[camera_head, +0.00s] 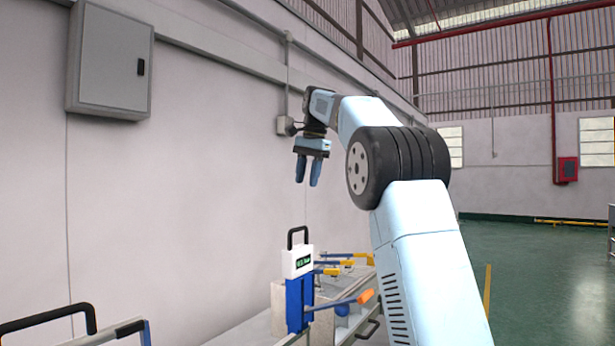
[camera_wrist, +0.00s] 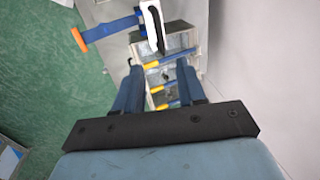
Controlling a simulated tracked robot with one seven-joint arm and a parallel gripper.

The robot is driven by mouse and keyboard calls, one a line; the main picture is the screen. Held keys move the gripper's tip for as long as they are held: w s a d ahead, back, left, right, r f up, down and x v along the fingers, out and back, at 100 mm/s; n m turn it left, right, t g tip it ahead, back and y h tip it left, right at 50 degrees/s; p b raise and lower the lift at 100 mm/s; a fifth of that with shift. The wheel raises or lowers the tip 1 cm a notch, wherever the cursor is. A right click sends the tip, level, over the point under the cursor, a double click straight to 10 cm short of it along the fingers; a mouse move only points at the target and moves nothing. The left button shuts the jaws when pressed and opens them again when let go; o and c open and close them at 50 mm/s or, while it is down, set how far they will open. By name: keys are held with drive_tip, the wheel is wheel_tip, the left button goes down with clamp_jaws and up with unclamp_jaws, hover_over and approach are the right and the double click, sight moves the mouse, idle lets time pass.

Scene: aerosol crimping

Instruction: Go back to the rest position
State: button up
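My gripper (camera_head: 308,182) hangs in the air above the bench, fingers pointing down. Its two blue fingers stand apart with nothing between them. The wrist view also shows my gripper (camera_wrist: 157,72) open and empty, looking down on the bench. Below it is a crimping device (camera_head: 297,263) with a white head, black handle and blue column. The device also shows in the wrist view (camera_wrist: 153,22), at the top. An orange-tipped lever (camera_head: 340,303) sticks out from its side. My gripper is clear of the device and touches nothing.
More yellow- and blue-handled levers (camera_head: 335,266) sit behind the device on the bench (camera_head: 262,331). Another black handle (camera_head: 48,318) shows at the lower left. A grey cabinet (camera_head: 110,62) hangs on the wall (camera_head: 200,150) at the left. Green floor (camera_head: 535,270) lies open at the right.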

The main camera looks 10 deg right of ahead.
drive_tip(key=shift+s, duration=0.1)
idle(0.4)
drive_tip(key=s+d+f+n+t, duration=0.1)
drive_tip(key=s+f+n, duration=0.15)
drive_tip(key=s, duration=0.75)
drive_tip(key=s+f+n+t, duration=0.1)
drive_tip(key=s+f+n, duration=0.15)
drive_tip(key=s, duration=0.75)
drive_tip(key=s+f+n+t+h, duration=0.1)
drive_tip(key=s+f+n, duration=0.3)
drive_tip(key=s+f, duration=1.7)
drive_tip(key=shift+d+f+n+t, duration=0.15)
drive_tip(key=shift+f+n+t, duration=0.1)
drive_tip(key=shift+n+t, duration=0.2)
